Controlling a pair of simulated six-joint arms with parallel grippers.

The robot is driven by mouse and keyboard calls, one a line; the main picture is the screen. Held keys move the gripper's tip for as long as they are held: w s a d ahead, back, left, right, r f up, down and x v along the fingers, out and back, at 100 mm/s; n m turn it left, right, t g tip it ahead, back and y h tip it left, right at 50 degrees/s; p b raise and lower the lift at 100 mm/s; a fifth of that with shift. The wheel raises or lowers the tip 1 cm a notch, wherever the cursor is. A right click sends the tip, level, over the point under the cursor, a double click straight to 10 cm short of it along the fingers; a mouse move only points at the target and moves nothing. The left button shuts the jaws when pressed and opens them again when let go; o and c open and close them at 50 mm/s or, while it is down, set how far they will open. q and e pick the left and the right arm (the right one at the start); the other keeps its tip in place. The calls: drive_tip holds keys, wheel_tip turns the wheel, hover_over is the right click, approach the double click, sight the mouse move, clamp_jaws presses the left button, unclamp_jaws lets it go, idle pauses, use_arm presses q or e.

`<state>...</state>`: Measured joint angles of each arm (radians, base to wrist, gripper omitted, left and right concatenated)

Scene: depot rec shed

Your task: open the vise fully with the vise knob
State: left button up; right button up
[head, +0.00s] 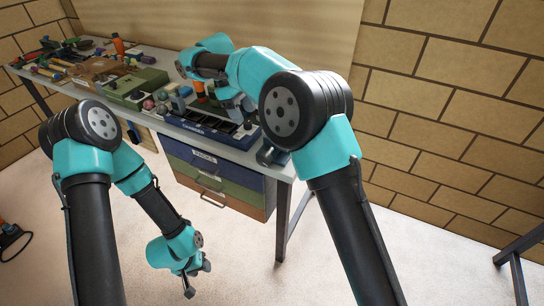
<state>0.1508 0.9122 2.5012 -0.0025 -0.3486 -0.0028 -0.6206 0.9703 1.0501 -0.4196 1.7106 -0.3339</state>
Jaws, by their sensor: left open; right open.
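A dark grey blocky thing (267,154) at the front right edge of the workbench looks like the vise. It is small and partly covered by my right arm, so its knob and jaw gap cannot be made out. My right gripper (243,114) is open above the right part of the bench, behind and left of that thing, apart from it. My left gripper (196,282) is open and empty, hanging low over the floor in front of the bench, far from the vise.
The workbench (165,55) holds a dark blue tray (195,127), a green case (135,84), an orange bottle (118,45) and many small tools on the left. Drawers (215,178) hang below.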

sight(263, 153)
drive_tip(key=shift+f, duration=0.1)
drive_tip(key=x, duration=1.7)
drive_tip(key=shift+d+f, duration=0.1)
drive_tip(key=shift+d, duration=0.1)
drive_tip(key=shift+c, duration=0.4)
drive_tip(key=c, duration=0.9)
drive_tip(key=shift+o, duration=0.2)
